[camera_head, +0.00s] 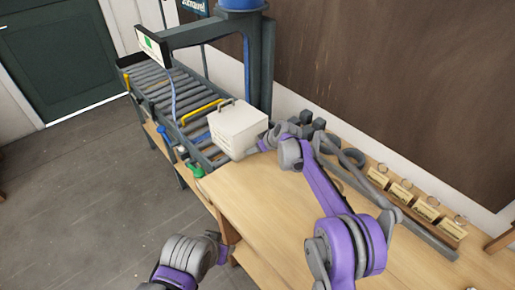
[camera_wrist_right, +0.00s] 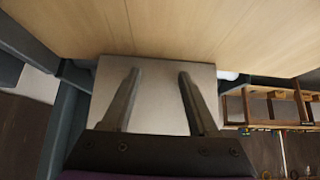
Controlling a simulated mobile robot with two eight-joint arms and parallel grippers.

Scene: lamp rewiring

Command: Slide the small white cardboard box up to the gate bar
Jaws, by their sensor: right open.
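A white box (camera_head: 238,130) stands at the near end of the roller conveyor, by the wooden table. My right gripper (camera_head: 266,142) is at the box's right side. In the right wrist view its open fingers (camera_wrist_right: 158,74) point at a pale flat face of the box (camera_wrist_right: 157,100), with nothing seen between them; contact is unclear. My left gripper (camera_head: 218,246) is low beside the table's front edge, its fingers unclear.
The roller conveyor (camera_head: 167,92) runs away to the back left under a dark frame (camera_head: 262,65). Dark weights (camera_head: 306,118) and several tagged rings (camera_head: 402,190) lie along the wall. A green item (camera_head: 194,170) sits at the conveyor's near corner. The table's middle (camera_head: 255,205) is clear.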

